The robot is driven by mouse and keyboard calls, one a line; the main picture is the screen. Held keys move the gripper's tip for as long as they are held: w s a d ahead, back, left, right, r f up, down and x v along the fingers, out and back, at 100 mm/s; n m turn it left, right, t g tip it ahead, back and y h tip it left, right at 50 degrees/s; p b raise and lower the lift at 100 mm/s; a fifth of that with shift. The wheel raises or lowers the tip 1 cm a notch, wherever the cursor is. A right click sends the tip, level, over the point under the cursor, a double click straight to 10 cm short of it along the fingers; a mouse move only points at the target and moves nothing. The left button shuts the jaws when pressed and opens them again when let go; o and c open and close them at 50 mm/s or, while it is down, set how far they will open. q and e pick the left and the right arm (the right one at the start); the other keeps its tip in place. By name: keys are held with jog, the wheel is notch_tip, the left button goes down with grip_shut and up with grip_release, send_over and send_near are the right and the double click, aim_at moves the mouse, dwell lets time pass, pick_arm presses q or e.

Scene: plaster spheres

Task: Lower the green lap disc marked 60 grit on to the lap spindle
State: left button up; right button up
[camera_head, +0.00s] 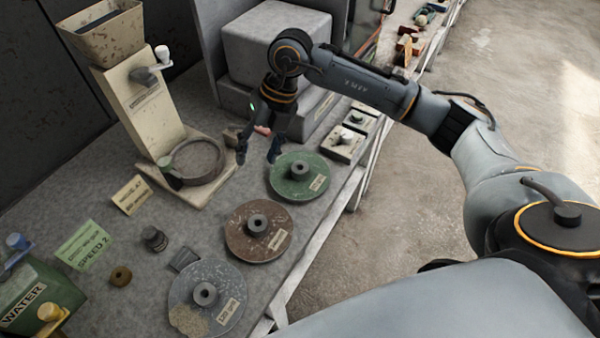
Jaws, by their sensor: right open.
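The green lap disc (298,178) lies flat on the grey bench, near its front edge. It has a dark raised hub and a small tan label too small to read. My right gripper (258,156) points down with its fingers apart. It is empty, just left of and behind the green disc; its right finger overlaps the disc's upper left rim in the picture, and I cannot tell whether they touch. I cannot make out a lap spindle for certain in this view. My left gripper is not in view.
A brown disc (248,240) and a grey disc (234,290) lie nearer. A hopper stand (150,110) with a ring (218,163) at its foot stands left. A green WATER box (35,290) is at lower left. A grey block (275,50) stands behind. The floor lies right.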

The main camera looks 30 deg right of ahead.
jog(key=w+d+r+m+h, duration=0.15)
jog(key=d+h, duration=0.25)
jog(key=d, duration=0.6)
jog(key=p, duration=0.2)
send_over(297, 166)
jog(key=shift+m, duration=0.25)
jog(key=f, duration=0.8)
jog(key=shift+s+d+f, duration=0.15)
jog(key=shift+s+d, duration=0.05)
jog(key=shift+s, duration=0.05)
jog(key=f, duration=0.1)
jog(key=f+p, duration=0.1)
jog(key=f, duration=0.1)
jog(key=f+p, duration=0.1)
jog(key=f, duration=0.1)
jog(key=shift+a, duration=0.25)
jog(key=shift+f, duration=0.2)
grip_shut()
